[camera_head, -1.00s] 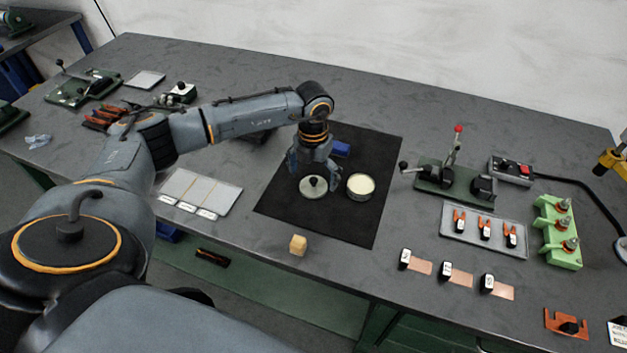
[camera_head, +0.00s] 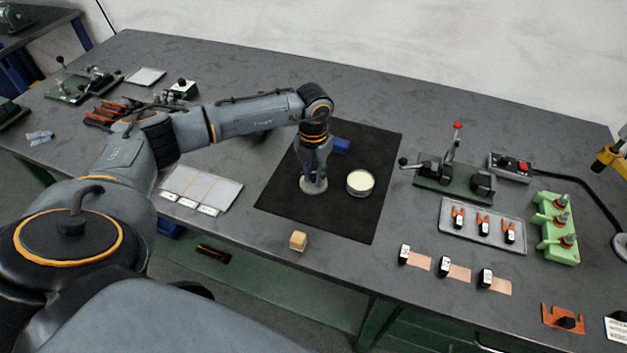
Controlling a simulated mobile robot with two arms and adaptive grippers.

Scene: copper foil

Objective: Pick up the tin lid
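The tin lid (camera_head: 314,191) is a pale round disc with a dark knob, lying on the black mat (camera_head: 355,226). My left gripper (camera_head: 314,181) points straight down over it, with its fingers drawn together around the knob, which they now hide. The lid appears to be still at mat level. The open tin (camera_head: 360,183), round with cream-coloured contents, stands just right of the lid, apart from it. My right gripper is not in view.
A blue object (camera_head: 341,146) lies behind the gripper on the mat. A yellow block (camera_head: 298,241) sits in front of the mat. A green lever tool (camera_head: 455,178) and a tray of clips (camera_head: 483,228) stand to the right. A white panel (camera_head: 201,189) lies left.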

